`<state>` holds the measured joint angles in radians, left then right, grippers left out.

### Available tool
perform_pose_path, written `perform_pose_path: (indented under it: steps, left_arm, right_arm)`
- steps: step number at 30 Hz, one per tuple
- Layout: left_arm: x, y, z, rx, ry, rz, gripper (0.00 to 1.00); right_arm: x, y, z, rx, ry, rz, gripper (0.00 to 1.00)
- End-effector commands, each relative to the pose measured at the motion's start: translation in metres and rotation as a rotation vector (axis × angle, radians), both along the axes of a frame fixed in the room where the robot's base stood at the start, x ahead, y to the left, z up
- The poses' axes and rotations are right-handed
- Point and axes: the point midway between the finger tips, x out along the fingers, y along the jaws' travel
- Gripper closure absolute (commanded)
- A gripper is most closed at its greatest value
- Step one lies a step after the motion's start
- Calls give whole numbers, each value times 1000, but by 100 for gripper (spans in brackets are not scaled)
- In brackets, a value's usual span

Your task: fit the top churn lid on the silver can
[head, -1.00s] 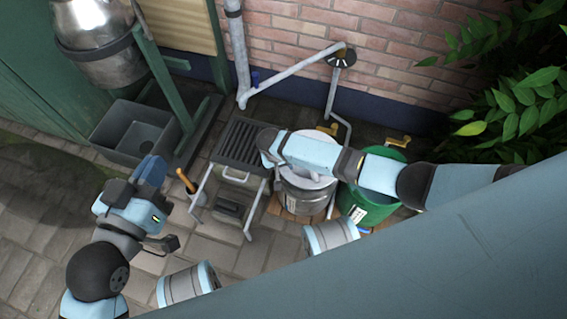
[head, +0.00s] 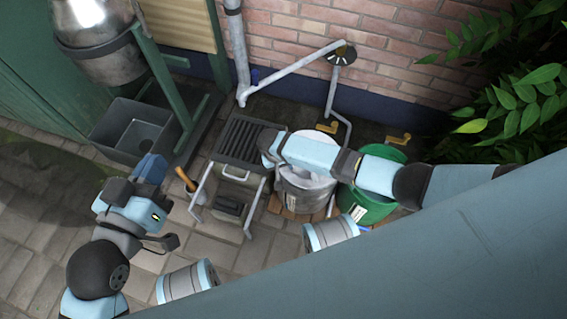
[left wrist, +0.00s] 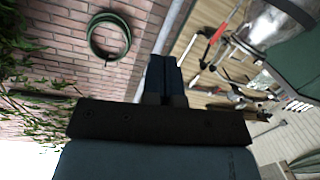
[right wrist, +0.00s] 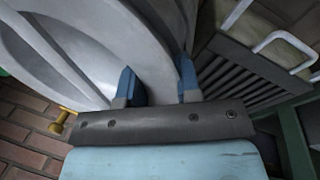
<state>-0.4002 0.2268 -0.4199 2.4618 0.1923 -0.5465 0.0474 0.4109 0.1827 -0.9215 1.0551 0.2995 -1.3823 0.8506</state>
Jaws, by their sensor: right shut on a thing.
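The silver can (head: 311,206) stands on a wooden pallet beside the green bin in the head view, partly covered by my right arm. A pale grey round lid (right wrist: 95,45) fills the left of the right wrist view, with ringed steps on its face. My right gripper (right wrist: 158,85) is shut on it. In the head view the grip itself is hidden under my right wrist above the can. I cannot tell whether the lid touches the can. My left gripper (left wrist: 163,75) is shut and empty, well to the left of the can (head: 152,170).
A green bin (head: 372,208) stands right of the can. A slatted metal stand (head: 243,140) is close on its left. A grey trough (head: 132,132) stands further left. Pipes (head: 290,72) and a brick wall are behind. Open paving lies in front of the stand.

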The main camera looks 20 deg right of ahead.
Motion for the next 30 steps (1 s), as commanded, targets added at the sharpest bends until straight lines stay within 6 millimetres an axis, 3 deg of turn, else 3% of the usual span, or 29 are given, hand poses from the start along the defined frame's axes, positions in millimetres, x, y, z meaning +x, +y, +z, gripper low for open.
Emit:
perform_pose_path:
  steps: [6,7,11,23,30]
  left_arm:
    - [0,0,0,0,0,0,100]
    - [0,0,0,0,0,0,100]
    - [0,0,0,0,0,0,100]
    - [-2,0,1,-26,-14,12,100]
    - [-2,3,44,-89,-113,51,100]
  right_arm:
    - [1,0,1,0,-2,0,100]
    - [1,0,1,0,-2,0,67]
    - [1,0,0,0,-1,0,39]
    - [0,0,-1,0,0,1,39]
    - [1,12,54,3,-1,1,39]
